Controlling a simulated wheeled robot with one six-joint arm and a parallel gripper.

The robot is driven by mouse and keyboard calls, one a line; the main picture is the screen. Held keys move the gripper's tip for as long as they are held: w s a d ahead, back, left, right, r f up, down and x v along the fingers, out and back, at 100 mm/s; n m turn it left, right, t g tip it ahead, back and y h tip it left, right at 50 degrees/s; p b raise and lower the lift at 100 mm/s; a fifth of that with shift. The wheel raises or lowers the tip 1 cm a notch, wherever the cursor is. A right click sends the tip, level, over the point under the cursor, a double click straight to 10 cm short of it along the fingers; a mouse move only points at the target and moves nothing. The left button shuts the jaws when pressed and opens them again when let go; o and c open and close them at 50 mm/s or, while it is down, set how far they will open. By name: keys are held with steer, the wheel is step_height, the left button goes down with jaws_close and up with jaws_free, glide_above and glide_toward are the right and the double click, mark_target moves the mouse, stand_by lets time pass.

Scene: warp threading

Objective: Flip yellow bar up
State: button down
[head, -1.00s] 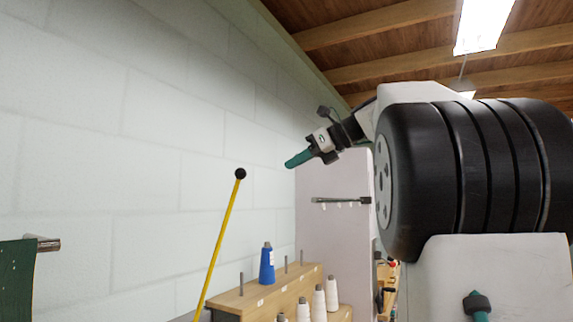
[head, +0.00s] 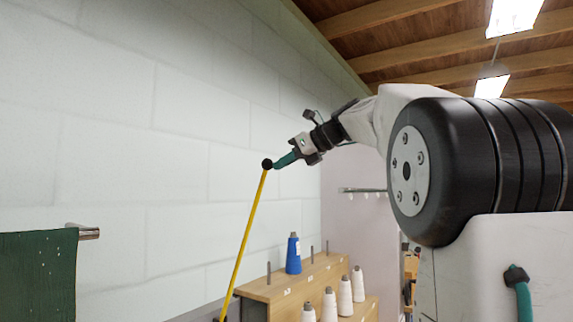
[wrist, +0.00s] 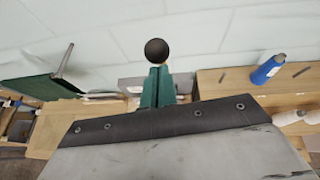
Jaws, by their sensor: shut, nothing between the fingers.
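The yellow bar (head: 247,240) stands nearly upright in the head view, leaning a little to the right, with a black ball (head: 267,164) on its top end. Its lower end runs out of the bottom of the picture. My gripper (head: 279,161) has green fingers and is shut with nothing between them. Its tips are right beside the ball in the head view; I cannot tell whether they touch. In the wrist view the ball (wrist: 156,51) shows just beyond the tips of the shut fingers (wrist: 158,84), and the bar is mostly hidden.
A wooden spool rack (head: 300,287) with a blue cone (head: 293,254) and several white cones stands below right of the bar. A dark green cloth (head: 38,270) hangs on a metal rod (head: 88,233) at left. A white block wall lies behind.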

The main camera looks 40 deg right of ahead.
steer(key=w+r, duration=0.1)
steer(key=w, duration=0.1)
steer(key=w+a, duration=0.1)
steer(key=w, duration=0.1)
steer(key=w+a+r, duration=0.1)
steer(key=w, duration=0.1)
steer(key=shift+w+r, duration=0.5)
steer(key=shift+r, duration=0.05)
steer(key=shift+a, duration=0.15)
steer(key=shift+w, duration=0.1)
